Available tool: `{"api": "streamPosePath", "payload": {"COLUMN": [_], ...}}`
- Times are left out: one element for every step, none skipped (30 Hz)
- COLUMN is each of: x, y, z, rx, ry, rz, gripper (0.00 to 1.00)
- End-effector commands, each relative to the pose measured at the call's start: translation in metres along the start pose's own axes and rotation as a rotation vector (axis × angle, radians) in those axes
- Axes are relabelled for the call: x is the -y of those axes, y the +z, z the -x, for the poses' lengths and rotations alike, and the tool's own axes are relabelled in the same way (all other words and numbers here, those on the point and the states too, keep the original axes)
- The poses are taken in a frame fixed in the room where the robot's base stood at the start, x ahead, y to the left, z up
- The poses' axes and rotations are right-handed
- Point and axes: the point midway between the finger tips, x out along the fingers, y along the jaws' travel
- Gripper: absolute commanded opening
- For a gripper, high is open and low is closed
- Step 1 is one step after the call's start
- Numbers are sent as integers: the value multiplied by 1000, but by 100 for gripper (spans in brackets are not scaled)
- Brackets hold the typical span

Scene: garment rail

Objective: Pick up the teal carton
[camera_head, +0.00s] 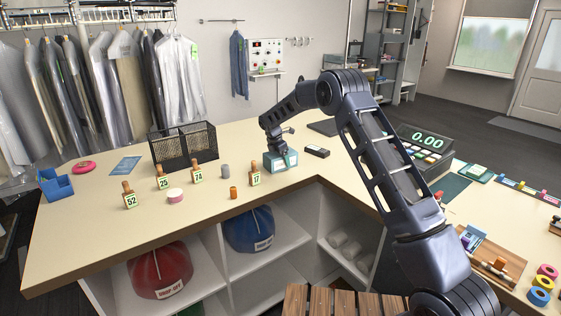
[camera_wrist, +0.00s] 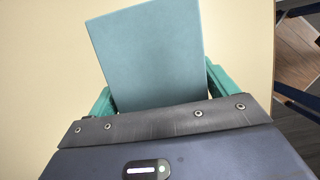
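The teal carton (camera_head: 275,164) is a box on the counter, left of the counter's inner corner. My gripper (camera_head: 284,153) is down at it from above, and its teal fingers overlap the carton in the head view. In the wrist view the carton's flat face (camera_wrist: 150,50) fills the upper middle, turned slightly against my gripper (camera_wrist: 160,85). One teal finger shows at each side, close along the carton's edges. Whether both fingers press on it is unclear. The carton's lower part is hidden behind my gripper's body, and I see no clear gap under it.
A black wire basket (camera_head: 184,147) stands left of the carton. A dark flat block (camera_head: 316,151) lies close to its right.

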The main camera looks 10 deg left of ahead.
Motion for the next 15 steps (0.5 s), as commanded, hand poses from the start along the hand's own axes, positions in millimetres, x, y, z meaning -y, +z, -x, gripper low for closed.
{"api": "streamPosePath", "payload": {"x": [0, 0, 0, 0, 0, 0, 0, 0, 0, 0, 0, 0, 0, 0, 0], "y": [0, 0, 0, 0, 0, 0, 0, 0, 0, 0, 0, 0, 1, 1, 2], "z": [0, 0, 0, 0, 0, 0, 0, 0, 0, 0, 1, 1, 2, 3, 6], "rx": [0, 0, 0, 0, 0, 0, 0, 0, 0, 0, 0, 0, 0, 0, 0], "ry": [0, 0, 0, 0, 0, 0, 0, 0, 0, 0, 0, 1, 1, 1, 1], "rz": [0, 0, 0, 0, 0, 0, 0, 0, 0, 0, 0, 0, 0, 0, 0], "gripper": [74, 69, 61, 55, 49, 48, 48, 48, 48, 48, 48, 48, 48, 48, 48]}}
